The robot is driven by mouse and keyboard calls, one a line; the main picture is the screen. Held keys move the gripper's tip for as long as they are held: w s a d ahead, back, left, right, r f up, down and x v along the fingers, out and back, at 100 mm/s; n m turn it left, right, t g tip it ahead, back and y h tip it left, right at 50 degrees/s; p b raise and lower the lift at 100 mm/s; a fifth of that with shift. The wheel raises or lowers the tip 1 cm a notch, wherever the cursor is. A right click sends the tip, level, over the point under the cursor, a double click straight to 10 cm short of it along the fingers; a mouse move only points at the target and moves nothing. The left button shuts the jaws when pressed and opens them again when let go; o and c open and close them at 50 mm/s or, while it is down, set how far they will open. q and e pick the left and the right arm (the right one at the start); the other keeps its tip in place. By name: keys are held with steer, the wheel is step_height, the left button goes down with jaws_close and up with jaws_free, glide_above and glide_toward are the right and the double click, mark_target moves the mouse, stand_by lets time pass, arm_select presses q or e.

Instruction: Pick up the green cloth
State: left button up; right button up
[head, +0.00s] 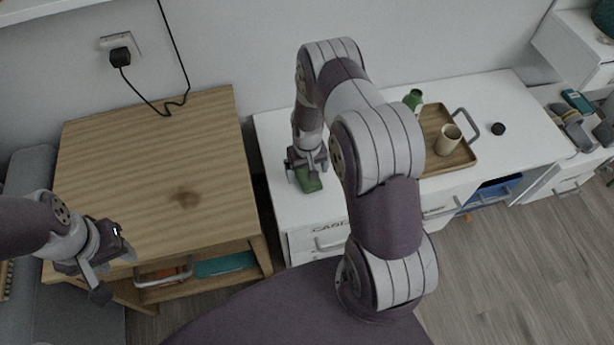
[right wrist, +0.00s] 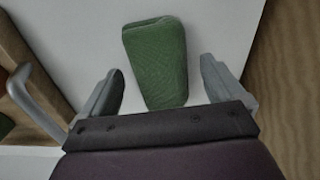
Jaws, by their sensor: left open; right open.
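The green cloth (head: 309,183) lies folded on the white desk top, near its left end. My right gripper (head: 307,165) is over the cloth, open, with one finger on each side and gaps to the cloth; both fingers show in the right wrist view (right wrist: 162,88). I cannot tell how high it is above the desk. My left gripper (head: 112,270) is open and empty at the front left, by the wooden table.
A wooden tray (head: 461,157) with a beige cup (head: 448,139) stands on the white desk (head: 276,130), with a green bottle (head: 413,100) beside it. A small black round object (head: 498,129) is further right. The wooden table (head: 150,150) on the left has a clear top.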

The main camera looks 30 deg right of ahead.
steer(key=shift+w+f, duration=0.1)
steer(key=shift+f, duration=0.3)
steer(key=shift+r, duration=0.1)
steer(key=shift+c, duration=0.9)
steer(key=c, duration=0.9)
step_height(320, 180, up, 5)
steer(key=shift+f+p, duration=0.15)
steer(key=shift+p, duration=0.9)
steer(key=shift+s+d+r+p, duration=0.45)
steer(key=shift+s+d+r, duration=0.6)
steer(key=shift+s+d, duration=0.35)
steer(key=shift+s+d+r+p, duration=0.4)
steer(key=shift+s+d+r, duration=0.65)
steer(key=shift+s+d, duration=0.35)
steer(key=shift+s+d+r+p, duration=0.45)
steer(key=shift+s+d+r, duration=0.6)
steer(key=shift+s+d, duration=0.3)
